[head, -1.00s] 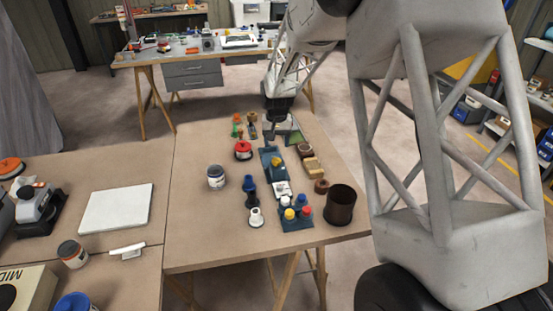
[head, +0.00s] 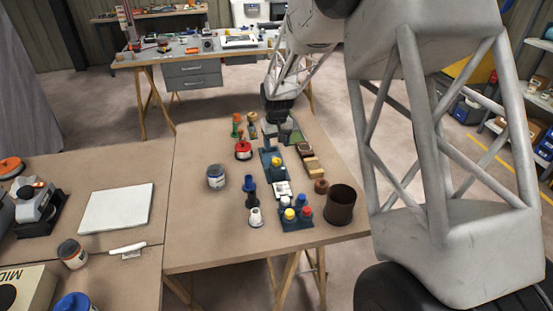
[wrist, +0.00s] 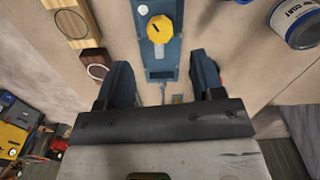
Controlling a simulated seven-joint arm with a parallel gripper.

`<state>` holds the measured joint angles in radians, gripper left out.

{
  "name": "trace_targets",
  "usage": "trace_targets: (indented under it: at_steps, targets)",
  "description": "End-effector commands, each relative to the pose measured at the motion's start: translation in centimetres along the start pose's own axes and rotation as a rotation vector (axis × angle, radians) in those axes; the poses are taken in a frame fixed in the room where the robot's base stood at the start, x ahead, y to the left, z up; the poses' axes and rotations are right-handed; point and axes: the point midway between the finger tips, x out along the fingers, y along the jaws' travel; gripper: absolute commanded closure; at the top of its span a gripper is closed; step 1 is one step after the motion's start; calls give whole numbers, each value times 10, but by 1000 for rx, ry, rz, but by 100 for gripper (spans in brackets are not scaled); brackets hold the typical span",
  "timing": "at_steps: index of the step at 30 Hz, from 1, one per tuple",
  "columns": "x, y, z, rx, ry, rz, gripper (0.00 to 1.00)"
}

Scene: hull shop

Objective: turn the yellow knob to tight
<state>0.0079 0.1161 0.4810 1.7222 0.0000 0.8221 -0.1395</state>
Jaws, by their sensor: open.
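The yellow knob (wrist: 160,29) sits on a blue base plate (wrist: 162,68) and carries a dark pointer mark. In the head view the yellow knob (head: 278,161) is small, on its blue plate (head: 267,154) on the table. My gripper (wrist: 163,75) is open and empty in the wrist view, its two fingers apart on either side of the lower part of the plate. The knob lies beyond the fingertips, not between them. In the head view my gripper (head: 274,136) hangs above the far end of the plate, and its fingers are hard to make out there.
Wooden blocks (head: 307,160) lie right of the plate. A red-lidded pot (head: 243,150) and a tin (head: 216,177) stand left. A tray with coloured knobs (head: 297,218) and a brown cup (head: 341,203) are nearer. The table's left part (head: 195,240) is clear.

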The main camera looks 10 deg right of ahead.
Motion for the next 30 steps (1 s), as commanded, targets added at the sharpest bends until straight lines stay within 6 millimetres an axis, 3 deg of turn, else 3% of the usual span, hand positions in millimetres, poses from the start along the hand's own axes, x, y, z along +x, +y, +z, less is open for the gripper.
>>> trace_targets:
  at_steps: [18,30]
  targets:
    - [64,0,0,1,-1,0,39]
    - [71,0,0,1,0,0,39]
